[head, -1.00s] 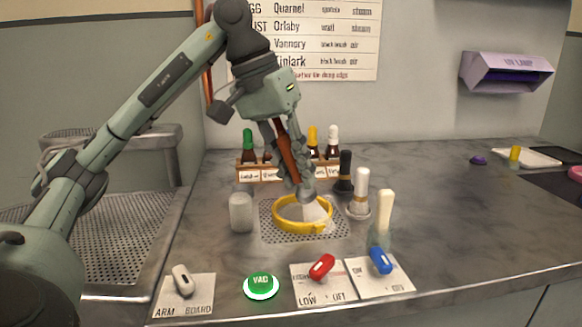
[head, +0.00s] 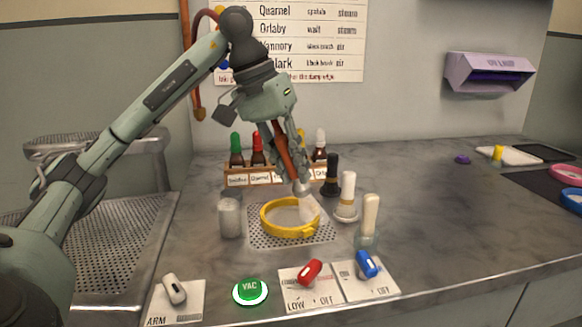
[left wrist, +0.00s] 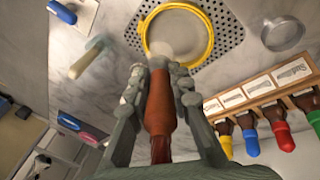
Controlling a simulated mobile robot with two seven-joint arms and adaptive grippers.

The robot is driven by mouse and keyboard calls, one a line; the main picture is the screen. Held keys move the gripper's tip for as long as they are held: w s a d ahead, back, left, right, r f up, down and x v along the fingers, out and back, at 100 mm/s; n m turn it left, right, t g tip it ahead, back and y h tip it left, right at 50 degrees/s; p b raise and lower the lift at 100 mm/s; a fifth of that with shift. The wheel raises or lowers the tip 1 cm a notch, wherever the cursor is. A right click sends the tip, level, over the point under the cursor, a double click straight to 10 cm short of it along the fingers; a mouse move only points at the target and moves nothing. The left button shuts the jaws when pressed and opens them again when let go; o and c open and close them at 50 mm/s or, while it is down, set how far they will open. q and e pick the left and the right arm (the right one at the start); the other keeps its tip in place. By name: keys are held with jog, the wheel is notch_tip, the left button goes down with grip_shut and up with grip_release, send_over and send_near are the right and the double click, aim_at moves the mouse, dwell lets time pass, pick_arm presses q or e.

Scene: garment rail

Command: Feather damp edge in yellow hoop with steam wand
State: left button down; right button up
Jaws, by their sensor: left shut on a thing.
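The yellow hoop (head: 268,229) lies on a perforated metal plate (head: 256,241) set in the counter. It also shows in the left wrist view (left wrist: 213,38). My left gripper (head: 294,168) is shut on the steam wand (head: 285,157), which has a reddish-brown handle and points down at the hoop. The wand's handle (left wrist: 159,105) sits between the fingers in the left wrist view. A pale, whitish plume (head: 308,208) spreads from the wand's tip over the hoop's right side. The damp edge itself cannot be made out. My right gripper is not in view.
A rack (head: 237,180) of capped bottles stands behind the hoop. A grey cup (head: 230,217) is to its left; a black-handled tool (head: 332,176) and pale-handled tools (head: 348,189) are to its right. A green VAC button (head: 250,289), red switch (head: 309,272) and blue switch (head: 367,264) lie in front.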

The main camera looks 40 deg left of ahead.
pick_arm(q)
jog(key=shift+w+a, duration=0.1)
jog(key=shift+w, duration=0.05)
notch_tip(320, 180, up, 2)
jog(key=shift+r+p, duration=0.25)
jog(key=shift+p, duration=0.9)
notch_tip(320, 180, up, 2)
jog(key=shift+r, duration=1.25)
